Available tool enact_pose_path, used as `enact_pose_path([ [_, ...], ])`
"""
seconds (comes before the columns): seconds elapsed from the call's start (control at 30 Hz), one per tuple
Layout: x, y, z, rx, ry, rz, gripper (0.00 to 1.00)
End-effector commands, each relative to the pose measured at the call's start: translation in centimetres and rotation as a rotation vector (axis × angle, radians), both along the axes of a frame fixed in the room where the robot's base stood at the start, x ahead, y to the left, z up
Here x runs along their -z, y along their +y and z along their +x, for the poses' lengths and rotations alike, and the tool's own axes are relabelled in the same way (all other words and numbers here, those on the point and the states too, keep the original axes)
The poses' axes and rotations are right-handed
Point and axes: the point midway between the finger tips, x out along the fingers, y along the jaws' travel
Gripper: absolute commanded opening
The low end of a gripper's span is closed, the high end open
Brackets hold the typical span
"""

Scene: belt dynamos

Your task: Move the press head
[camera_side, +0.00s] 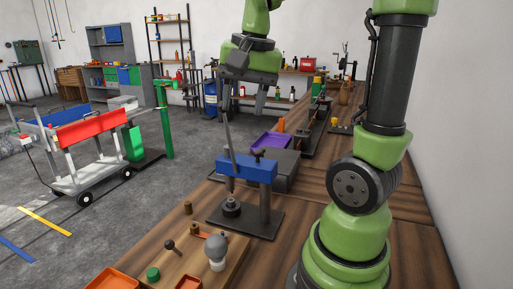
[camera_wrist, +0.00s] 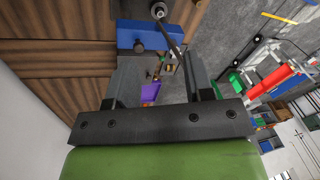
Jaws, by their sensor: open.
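A thin dark lever (camera_side: 229,135) slants up from the head towards my gripper. My gripper (camera_side: 242,112) is open and empty above the head, fingers pointing down. In the wrist view the blue head (camera_wrist: 145,37) lies beyond the fingertips of my gripper (camera_wrist: 160,58). The lever (camera_wrist: 174,38) runs from the head towards the right finger there. I cannot tell whether it touches that finger. A dark round part (camera_side: 231,206) sits on the base plate beneath the head.
A wooden board (camera_side: 210,265) with a grey ball-topped knob (camera_side: 215,245) stands in front of the press. Orange trays (camera_side: 115,279) are at the front edge. A purple tray (camera_side: 270,141) is behind the press. A red-sided cart (camera_side: 95,130) stands on the floor to the left.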

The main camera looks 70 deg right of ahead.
Motion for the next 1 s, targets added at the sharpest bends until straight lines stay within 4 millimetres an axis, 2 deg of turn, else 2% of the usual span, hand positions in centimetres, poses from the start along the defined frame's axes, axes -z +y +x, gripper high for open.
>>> enact_pose_path([
  [0.03, 0.6, -2.0, 0.4, 0.100, 0.051, 0.019, 0.48],
  [0.1, 1.2, -4.1, 0.5, 0.213, 0.108, 0.038, 0.48],
  [0.2, 1.9, -6.2, 0.4, 0.330, 0.161, 0.059, 0.48],
  [0.3, 2.3, -7.4, 0.3, 0.393, 0.191, 0.069, 0.48],
  [0.47, 3.5, -7.7, 0.2, 0.410, 0.203, 0.073, 0.48],
  [0.8, 9.4, -7.5, 0.2, 0.405, 0.204, 0.074, 0.48],
  [1.0, 11.7, -7.6, 0.2, 0.405, 0.200, 0.072, 0.48],
])
